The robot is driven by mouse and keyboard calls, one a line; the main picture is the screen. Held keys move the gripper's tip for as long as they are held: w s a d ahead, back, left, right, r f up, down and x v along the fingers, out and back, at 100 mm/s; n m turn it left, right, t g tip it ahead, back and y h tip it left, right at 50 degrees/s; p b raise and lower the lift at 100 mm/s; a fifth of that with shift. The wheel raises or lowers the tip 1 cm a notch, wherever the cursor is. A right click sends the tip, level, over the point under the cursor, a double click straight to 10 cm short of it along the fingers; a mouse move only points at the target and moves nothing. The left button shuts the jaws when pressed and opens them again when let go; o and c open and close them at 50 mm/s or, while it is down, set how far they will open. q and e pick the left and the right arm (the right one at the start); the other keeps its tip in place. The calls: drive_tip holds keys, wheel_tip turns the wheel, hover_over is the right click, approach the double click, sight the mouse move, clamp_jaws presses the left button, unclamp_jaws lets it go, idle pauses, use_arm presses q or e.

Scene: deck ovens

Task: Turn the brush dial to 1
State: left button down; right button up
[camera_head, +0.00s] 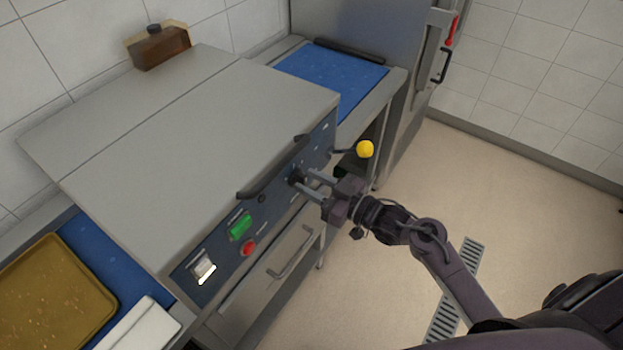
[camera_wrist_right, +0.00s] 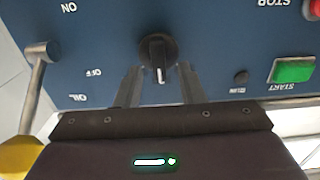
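A black dial (camera_wrist_right: 157,56) with a white pointer line sits on the blue control panel (camera_wrist_right: 205,30), taken to be the brush dial. In the right wrist view the panel is upside down and the pointer line points down the picture. I cannot read any numbers around the dial. My right gripper (camera_wrist_right: 160,88) is open, its fingers apart on both sides of the knob's lower end, with visible gaps to it. In the head view the dial (camera_head: 295,176) is partly hidden by my right gripper (camera_head: 306,184). My left gripper is not in view.
A yellow-balled lever (camera_head: 365,149) stands right of the gripper. A dark handle bar (camera_head: 272,168) runs above the panel. A green START button (camera_head: 240,226), red STOP button (camera_head: 249,249) and lit switch (camera_head: 204,268) lie left. A tray (camera_head: 50,300) is far left.

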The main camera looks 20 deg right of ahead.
drive_tip(key=shift+w, duration=0.15)
clamp_jaws()
drive_tip(key=shift+f, duration=0.1)
drive_tip(key=n+b, duration=0.2)
drive_tip(key=n, duration=0.3)
drive_tip(key=shift+s+a+f+b, duration=0.15)
drive_tip(key=shift+s+a+b, duration=0.1)
drive_tip(key=shift+b, duration=0.15)
drive_tip(key=shift+a+n+b, duration=0.15)
drive_tip(key=shift+n+b, duration=1)
drive_tip(key=shift+n, duration=1.25)
